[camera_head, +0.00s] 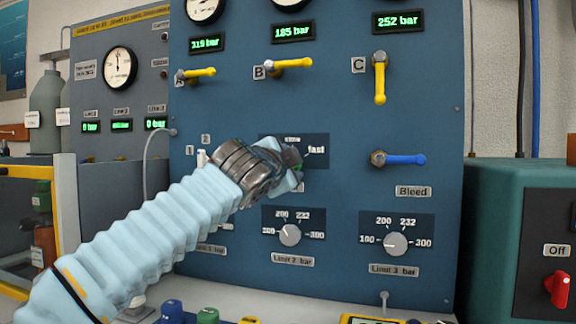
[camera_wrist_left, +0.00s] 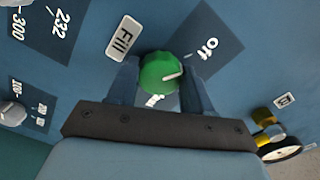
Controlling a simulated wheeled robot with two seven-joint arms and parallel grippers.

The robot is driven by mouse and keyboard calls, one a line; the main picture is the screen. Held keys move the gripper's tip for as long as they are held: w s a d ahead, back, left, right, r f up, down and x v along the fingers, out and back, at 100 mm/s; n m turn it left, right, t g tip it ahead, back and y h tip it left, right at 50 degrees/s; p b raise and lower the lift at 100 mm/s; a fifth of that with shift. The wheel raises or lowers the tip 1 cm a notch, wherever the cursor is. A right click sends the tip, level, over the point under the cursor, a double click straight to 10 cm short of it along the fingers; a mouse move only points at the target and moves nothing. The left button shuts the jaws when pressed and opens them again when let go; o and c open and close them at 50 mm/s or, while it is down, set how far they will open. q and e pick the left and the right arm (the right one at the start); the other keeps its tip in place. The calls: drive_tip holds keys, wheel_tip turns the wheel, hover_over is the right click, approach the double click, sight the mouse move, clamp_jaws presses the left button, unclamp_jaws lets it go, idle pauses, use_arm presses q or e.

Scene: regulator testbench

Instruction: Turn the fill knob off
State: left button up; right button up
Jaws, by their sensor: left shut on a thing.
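The green fill knob (camera_wrist_left: 158,72) sits between the two fingers of my left gripper (camera_wrist_left: 160,88) in the left wrist view. The fingers are shut on it. A white pointer line on the knob points right and slightly up in that view, toward the side with the "Off" mark (camera_wrist_left: 210,47). The "Fill" label (camera_wrist_left: 123,39) is to the knob's left. In the head view my left gripper (camera_head: 293,168) is at the blue panel and covers most of the knob and its dial. The word "fast" (camera_head: 316,150) shows to its right. My right gripper is in neither view.
Yellow valve levers A (camera_head: 198,73), B (camera_head: 290,64) and C (camera_head: 380,85) are above, and the blue bleed lever (camera_head: 402,160) is to the right. Grey limit knobs (camera_head: 290,235) are below. A green box with a red switch (camera_head: 557,290) stands at the far right.

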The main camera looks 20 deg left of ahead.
use_arm(q)
drive_tip(key=shift+f, duration=0.1)
drive_tip(key=o, duration=1)
drive_tip(key=shift+o, duration=0.2)
drive_tip(key=shift+s, duration=0.1)
drive_tip(key=s+b, duration=0.3)
drive_tip(key=s, duration=1)
drive_tip(key=shift+s+a, duration=0.25)
drive_tip(key=shift+s, duration=0.05)
